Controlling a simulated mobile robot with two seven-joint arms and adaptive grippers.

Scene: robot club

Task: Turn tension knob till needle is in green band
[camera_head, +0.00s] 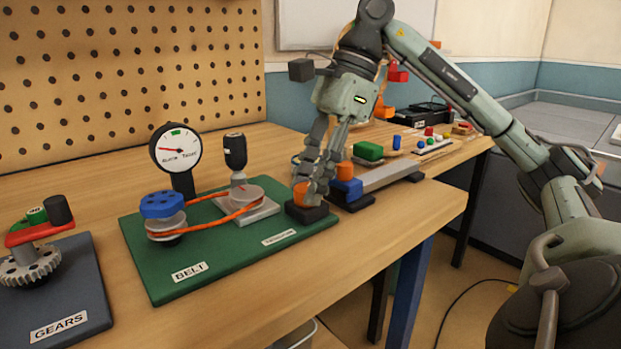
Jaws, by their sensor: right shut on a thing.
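The green belt board (215,262) lies on the bench and carries a round white gauge (190,158). The gauge's red needle points left, and its green band is at the top of the dial, so the needle is outside the band. The orange tension knob (300,188) sits on a black block at the board's right end, beside a small label. My right gripper (309,190) comes down from above and is shut on the knob, its fingers partly hiding it. My left gripper is not in view.
An orange belt (208,224) loops round a blue-topped pulley (162,205) and a grey pulley (238,198). A gears board (70,290) stands at left. A grey rail with a blue block (346,188) is close right of the gripper. The bench front edge is clear.

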